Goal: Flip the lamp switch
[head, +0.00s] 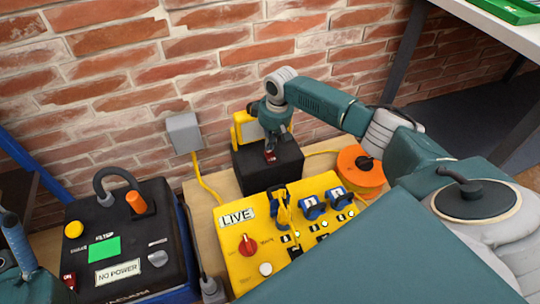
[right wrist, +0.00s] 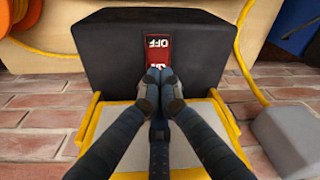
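The lamp (head: 243,130) is a yellow-framed work light with a pale panel, standing against the brick wall behind a black box (head: 255,180). The box carries a red rocker switch (head: 270,156). In the right wrist view the switch (right wrist: 157,48) reads OFF at its far end, and a second marking at the near end is partly hidden by my fingertips. My right gripper (right wrist: 160,78) is shut and empty, its fingertips together at the near end of the switch. I cannot tell whether they touch it. The lamp panel looks unlit.
A yellow panel (head: 244,284) marked LIVE, with a red knob and blue plugs, stands in front of the box. An orange cable reel (head: 349,180) is to the right. A black unit (head: 168,252) marked NO POWER is at left. A grey wall box (head: 183,132) hangs nearby.

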